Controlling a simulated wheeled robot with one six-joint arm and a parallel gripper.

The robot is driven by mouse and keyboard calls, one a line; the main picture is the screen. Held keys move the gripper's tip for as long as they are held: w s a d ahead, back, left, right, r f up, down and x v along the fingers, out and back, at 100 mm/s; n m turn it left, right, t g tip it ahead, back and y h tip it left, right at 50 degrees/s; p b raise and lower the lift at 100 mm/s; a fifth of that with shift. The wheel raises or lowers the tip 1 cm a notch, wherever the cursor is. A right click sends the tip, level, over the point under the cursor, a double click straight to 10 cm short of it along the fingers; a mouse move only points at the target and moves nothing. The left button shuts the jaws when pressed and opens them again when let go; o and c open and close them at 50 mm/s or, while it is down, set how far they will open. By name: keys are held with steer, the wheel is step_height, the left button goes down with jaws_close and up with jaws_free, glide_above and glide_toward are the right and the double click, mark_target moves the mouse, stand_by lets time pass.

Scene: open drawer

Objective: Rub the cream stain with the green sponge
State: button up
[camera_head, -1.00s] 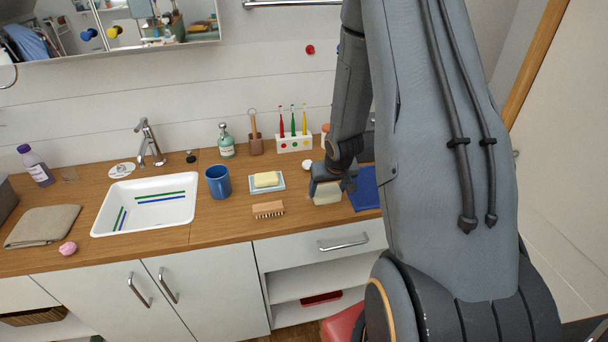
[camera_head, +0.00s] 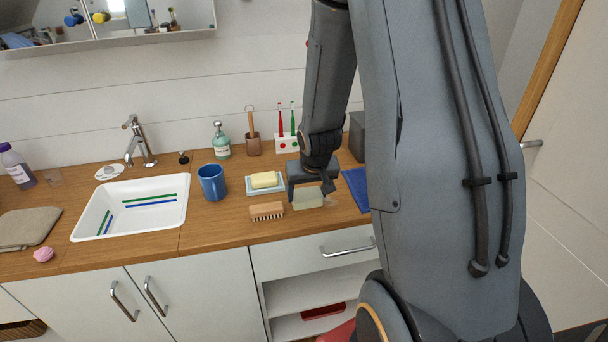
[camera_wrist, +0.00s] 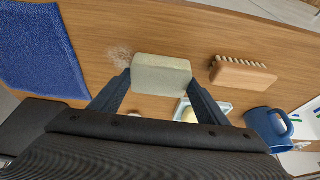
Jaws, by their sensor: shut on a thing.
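My gripper (camera_head: 308,187) is shut on the pale green sponge (camera_head: 307,198), low over the wooden counter. In the wrist view the sponge (camera_wrist: 161,76) sits between my two fingertips, its long side across them. The cream stain (camera_wrist: 121,57) is a faint, pale, streaky patch on the wood just left of the sponge in the wrist view. In the head view the stain (camera_head: 331,201) shows faintly at the sponge's right. I cannot tell whether the sponge presses on the counter.
A wooden brush (camera_head: 267,211) lies close left of the sponge. A soap dish (camera_head: 252,190) with yellow soap and a blue mug (camera_head: 212,183) stand farther left. A blue towel (camera_head: 356,188) lies right, partly hidden by my arm. A white sink (camera_head: 90,225) is at left.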

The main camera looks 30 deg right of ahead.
steer(key=shift+a+r+p, duration=0.2)
steer(key=shift+p, duration=0.15)
step_height(320, 180, up, 2)
steer(key=shift+s+d+r+p, duration=0.1)
steer(key=shift+r+p, duration=0.15)
steer(key=shift+p, duration=0.55)
step_height(320, 180, up, 5)
steer(key=p, duration=0.5)
steer(key=shift+r+p, duration=0.15)
steer(key=shift+p, duration=0.15)
